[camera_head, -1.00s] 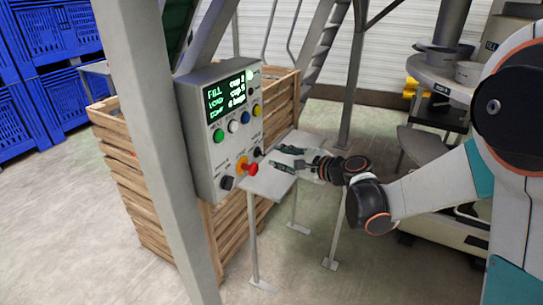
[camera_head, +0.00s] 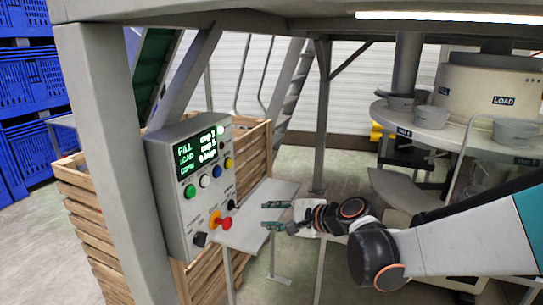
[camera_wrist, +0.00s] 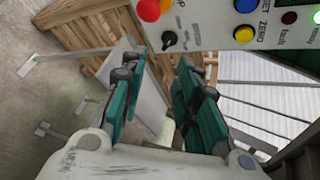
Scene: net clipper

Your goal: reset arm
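My arm reaches in from the right in the head view, bent at a dark elbow, with my gripper (camera_head: 268,215) pointing left. The gripper is open, with a clear gap between its two green fingers and nothing between them. In the wrist view the open fingers (camera_wrist: 158,78) also show apart and empty. The gripper is in front of a small grey table (camera_head: 272,192) and to the right of a grey control panel (camera_head: 168,172). The fingertips appear apart from the panel's red knob (camera_head: 225,223).
A grey post (camera_head: 105,150) stands left of the panel, and a wooden crate (camera_head: 85,225) is behind it. Blue crates (camera_head: 30,100) are stacked at far left. A round machine marked LOAD (camera_head: 490,85) with pans stands at right. A beam crosses the top.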

